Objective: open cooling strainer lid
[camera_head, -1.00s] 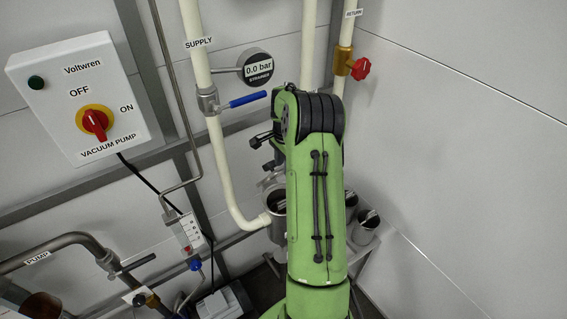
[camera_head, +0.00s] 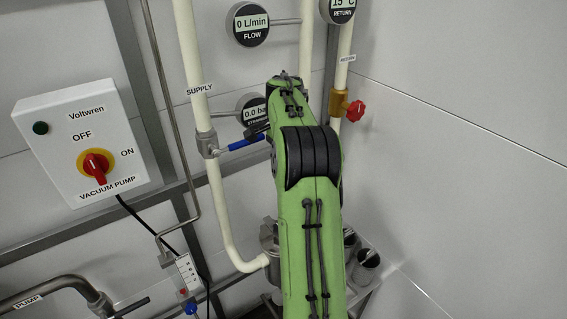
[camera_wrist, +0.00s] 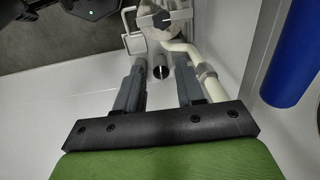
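The cooling strainer (camera_head: 269,242) is a grey metal body at the lower end of the white supply pipe, partly hidden behind my green arm. In the wrist view, a round metal body with a dark top and a light bar across it (camera_wrist: 166,17) shows at the top edge; it looks like the strainer, but I cannot tell how its lid sits. My gripper (camera_wrist: 160,78) is open and empty, its two dark fingers wide apart, short of that body. A small dark-topped cylinder (camera_wrist: 160,72) shows between the fingers, apparently beyond them. My arm hides the gripper in the head view.
A blue valve handle (camera_wrist: 290,55) is close on the right of the wrist view; it sits on the supply pipe (camera_head: 240,144). A red valve knob (camera_head: 355,111), gauges (camera_head: 251,25) and small cups (camera_head: 366,262) are nearby. A vacuum pump switch box (camera_head: 82,147) hangs at left.

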